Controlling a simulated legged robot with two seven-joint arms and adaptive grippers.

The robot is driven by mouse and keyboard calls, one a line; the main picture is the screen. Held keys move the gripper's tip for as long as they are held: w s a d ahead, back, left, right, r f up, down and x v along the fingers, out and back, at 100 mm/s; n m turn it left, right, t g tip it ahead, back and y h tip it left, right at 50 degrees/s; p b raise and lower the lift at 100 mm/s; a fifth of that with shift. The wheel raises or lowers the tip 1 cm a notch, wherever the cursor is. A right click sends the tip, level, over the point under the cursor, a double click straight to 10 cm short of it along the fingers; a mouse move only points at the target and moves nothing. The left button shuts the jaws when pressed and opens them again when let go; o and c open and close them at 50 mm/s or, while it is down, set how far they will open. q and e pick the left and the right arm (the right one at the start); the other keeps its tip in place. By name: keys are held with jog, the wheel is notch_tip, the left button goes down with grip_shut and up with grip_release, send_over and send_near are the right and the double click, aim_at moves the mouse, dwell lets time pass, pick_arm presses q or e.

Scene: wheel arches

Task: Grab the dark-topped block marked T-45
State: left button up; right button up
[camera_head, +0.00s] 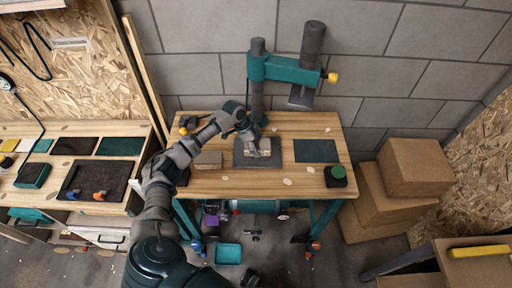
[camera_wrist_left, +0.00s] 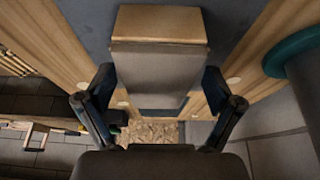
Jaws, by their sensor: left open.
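A block with a pale wood end (camera_wrist_left: 160,22) and a grey face (camera_wrist_left: 155,68) lies between my left gripper's fingers in the left wrist view. In the head view a pale block (camera_head: 265,145) shows at the gripper, on the dark mat (camera_head: 243,163) on the wooden table. No T-45 marking is readable. My left gripper (camera_head: 257,150) is over the mat, and in the wrist view its fingers (camera_wrist_left: 158,105) are spread to both sides of the block, apart from it. The gripper hides part of the block in the head view. My right gripper is out of view.
A teal press stand (camera_head: 285,70) rises behind. A dark green mat (camera_head: 316,151) and a green-topped button box (camera_head: 336,176) are at right. Cardboard boxes (camera_head: 410,167) stand beyond the right edge.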

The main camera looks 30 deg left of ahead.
pick_arm(q)
jog(key=shift+d, duration=0.45)
jog(key=shift+a+f, duration=0.1)
jog(key=shift+f, duration=0.05)
jog(key=shift+a+f, duration=0.15)
jog(key=shift+a, duration=0.25)
jog(key=shift+c, duration=0.4)
jog(key=c, duration=0.5)
jog(key=shift+d, duration=0.15)
jog(key=c, duration=0.7)
jog(key=shift+d, duration=0.15)
jog(key=shift+c, duration=0.9)
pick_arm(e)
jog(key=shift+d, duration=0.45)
pick_arm(q)
jog(key=shift+r, duration=0.2)
